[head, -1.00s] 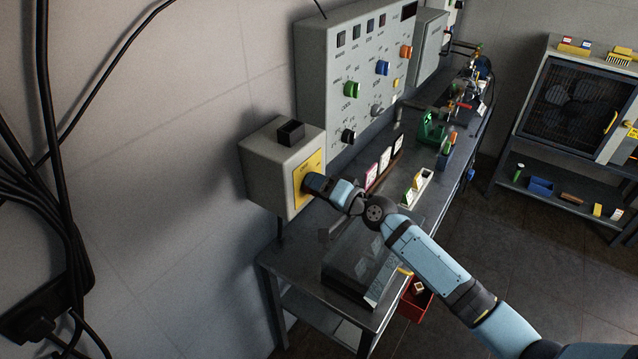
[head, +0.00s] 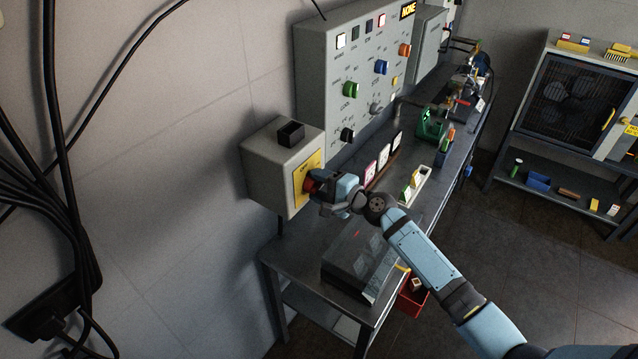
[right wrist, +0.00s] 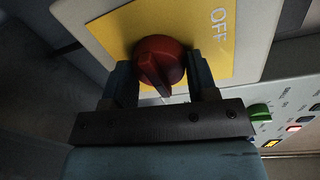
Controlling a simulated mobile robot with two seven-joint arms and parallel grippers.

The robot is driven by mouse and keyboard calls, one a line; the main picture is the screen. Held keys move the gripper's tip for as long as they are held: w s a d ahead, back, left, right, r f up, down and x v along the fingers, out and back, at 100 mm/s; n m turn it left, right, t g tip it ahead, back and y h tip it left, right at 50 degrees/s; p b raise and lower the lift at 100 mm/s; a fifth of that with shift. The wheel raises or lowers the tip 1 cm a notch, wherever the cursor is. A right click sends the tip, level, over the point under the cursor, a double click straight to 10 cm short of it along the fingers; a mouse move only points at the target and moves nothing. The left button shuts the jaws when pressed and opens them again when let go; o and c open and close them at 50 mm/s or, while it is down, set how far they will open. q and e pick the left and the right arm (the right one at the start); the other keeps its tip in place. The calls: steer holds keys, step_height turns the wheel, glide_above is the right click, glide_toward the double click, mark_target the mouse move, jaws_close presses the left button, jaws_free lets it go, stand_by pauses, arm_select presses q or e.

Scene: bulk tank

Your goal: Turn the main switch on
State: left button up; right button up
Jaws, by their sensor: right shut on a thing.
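The main switch is a red rotary knob (right wrist: 158,62) on a yellow plate (right wrist: 110,30) marked OFF, seen close in the right wrist view. In the head view the red knob (head: 309,185) shows partly, on the yellow plate (head: 301,194) of a grey box (head: 270,172) on the wall. My right gripper (right wrist: 162,80) is shut on the knob, one finger on each side of it. In the head view my right gripper (head: 318,186) reaches the knob from the right and hides part of it. My left gripper is not in view.
A grey control panel (head: 330,70) with coloured knobs and lit squares stands behind the switch box. A metal bench (head: 290,240) below holds a dark box (head: 350,260), cards and small items. Black cables (head: 55,150) hang at the left. A shelf unit (head: 530,150) stands at the right.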

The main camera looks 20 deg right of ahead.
stand_by(0.6)
steer(key=o, duration=0.9)
steer(key=b+v, duration=0.2)
steer(key=v, duration=1.1)
steer(key=shift+s+d, duration=0.3)
